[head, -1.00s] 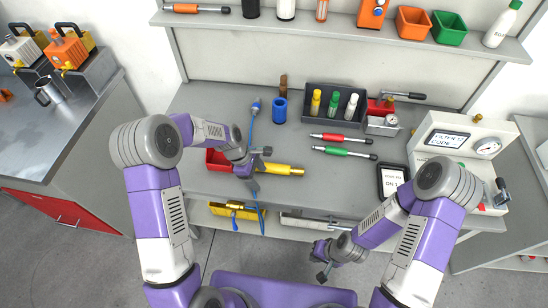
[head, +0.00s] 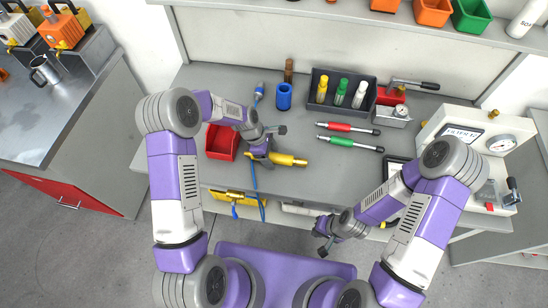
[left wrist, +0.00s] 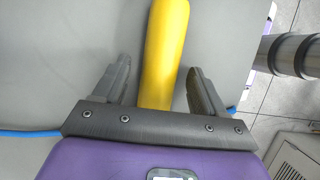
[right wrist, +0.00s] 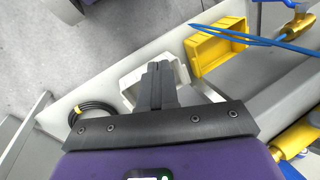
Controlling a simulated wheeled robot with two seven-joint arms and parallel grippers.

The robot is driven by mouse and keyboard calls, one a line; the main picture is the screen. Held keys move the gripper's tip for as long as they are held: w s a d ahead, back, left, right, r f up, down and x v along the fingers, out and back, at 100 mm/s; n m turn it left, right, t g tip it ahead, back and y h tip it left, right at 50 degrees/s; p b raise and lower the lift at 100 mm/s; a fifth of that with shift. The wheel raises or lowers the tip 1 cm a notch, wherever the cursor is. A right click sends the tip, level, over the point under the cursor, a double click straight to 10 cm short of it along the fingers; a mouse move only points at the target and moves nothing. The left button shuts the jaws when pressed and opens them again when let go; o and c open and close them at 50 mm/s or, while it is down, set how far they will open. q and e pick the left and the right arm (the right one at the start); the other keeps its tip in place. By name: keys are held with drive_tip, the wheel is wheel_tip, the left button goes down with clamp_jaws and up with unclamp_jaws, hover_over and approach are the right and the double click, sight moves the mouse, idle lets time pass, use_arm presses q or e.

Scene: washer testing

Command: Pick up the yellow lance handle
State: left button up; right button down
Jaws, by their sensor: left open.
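The yellow lance handle (head: 291,160) lies near the front edge of the grey bench, just right of the red bin. My left gripper (head: 274,148) is over its left part, which the gripper partly hides. In the left wrist view, the handle (left wrist: 166,45) runs between the two spread fingers of my left gripper (left wrist: 160,75), with gaps on both sides. I cannot tell how far it is below the fingers. My right gripper (head: 322,243) is empty in front of the bench, low to the right. Its fingers (right wrist: 158,75) are together in the right wrist view.
A red bin (head: 222,142) is left of the handle. A blue hose (head: 253,175) hangs over the front edge near my left gripper. A yellow tray (right wrist: 215,48) sits below bench level. A blue cup (head: 284,96) and red and green tools (head: 350,143) stand or lie farther back.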

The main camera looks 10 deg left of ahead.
sight(271, 155)
use_arm(q)
drive_tip(key=shift+f, duration=0.1)
drive_tip(key=shift+c, duration=0.5)
clamp_jaws()
wheel_tip(271, 155, up, 10)
drive_tip(key=p, duration=0.1)
idle(0.4)
